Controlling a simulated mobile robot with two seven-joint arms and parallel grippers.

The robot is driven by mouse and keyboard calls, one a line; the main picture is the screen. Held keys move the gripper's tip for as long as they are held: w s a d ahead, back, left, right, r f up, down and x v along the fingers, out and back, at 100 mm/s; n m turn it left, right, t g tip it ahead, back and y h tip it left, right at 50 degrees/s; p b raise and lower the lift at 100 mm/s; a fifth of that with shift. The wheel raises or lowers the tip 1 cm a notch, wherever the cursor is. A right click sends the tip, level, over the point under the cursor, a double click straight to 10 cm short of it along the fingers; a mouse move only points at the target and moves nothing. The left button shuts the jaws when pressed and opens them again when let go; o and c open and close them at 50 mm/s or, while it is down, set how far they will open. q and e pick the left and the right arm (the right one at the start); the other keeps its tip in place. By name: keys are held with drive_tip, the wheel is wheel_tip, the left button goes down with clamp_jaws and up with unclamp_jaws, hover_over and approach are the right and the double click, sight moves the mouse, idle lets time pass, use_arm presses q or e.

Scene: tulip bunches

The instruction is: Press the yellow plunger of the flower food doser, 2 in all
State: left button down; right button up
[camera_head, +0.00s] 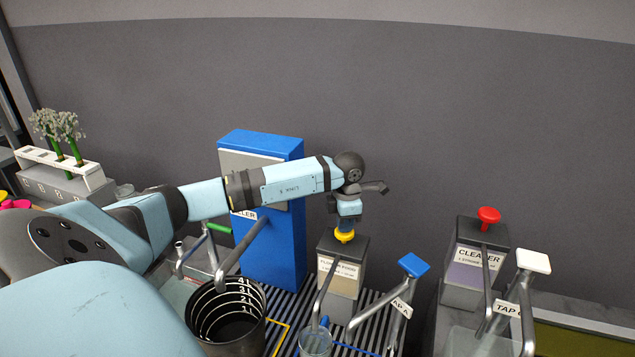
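The flower food doser (341,273) is a dark-topped box with a pale label and a grey spout, standing right of the tall blue cabinet. Its yellow plunger (344,237) shows on top. My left gripper (346,226) points down directly over the plunger, with its fingertips at or just above it; I cannot tell whether they touch. My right gripper is not in view.
A clear glass vessel (315,342) stands below the doser's spout. A black bucket with level marks (228,318) is to its left. The blue-handled tap (413,265), the cleaner doser with a red plunger (489,215) and the white-handled tap (533,262) stand to the right.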

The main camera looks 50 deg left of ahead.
use_arm(q)
drive_tip(key=shift+f+b, duration=0.45)
drive_tip(key=shift+f, duration=0.35)
wheel_tip(320, 180, up, 8)
drive_tip(key=p, duration=0.4)
drive_tip(key=shift+r+p, duration=0.25)
drive_tip(key=shift+p, duration=0.15)
